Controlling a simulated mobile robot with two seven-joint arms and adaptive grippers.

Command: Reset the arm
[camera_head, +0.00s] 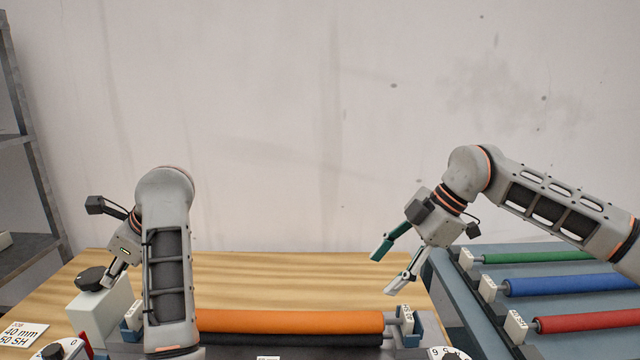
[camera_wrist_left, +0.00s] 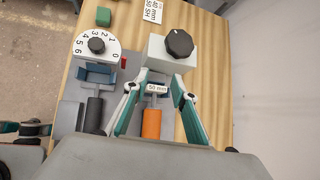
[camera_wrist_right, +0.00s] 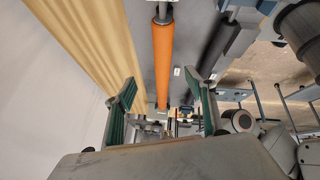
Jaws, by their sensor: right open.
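My left gripper (camera_head: 110,282) hangs at the left of the head view, above the left end of the processor and close to a white block with a black knob (camera_head: 91,279). In the left wrist view its fingers (camera_wrist_left: 154,86) are spread, with a tag reading 50 mm (camera_wrist_left: 157,88) seen between them; nothing is held. My right gripper (camera_head: 383,275) is open and empty, above the right end of the orange roller (camera_head: 290,321). Its spread fingers also show in the right wrist view (camera_wrist_right: 163,88), with the orange roller (camera_wrist_right: 162,60) seen between them.
A dark roller (camera_head: 300,341) lies in front of the orange one. A rack at the right holds green (camera_head: 540,257), blue (camera_head: 570,284) and red (camera_head: 590,320) rollers. Numbered dials stand at the front left (camera_head: 66,350) and right (camera_head: 445,354). The wooden table (camera_head: 300,270) behind is clear.

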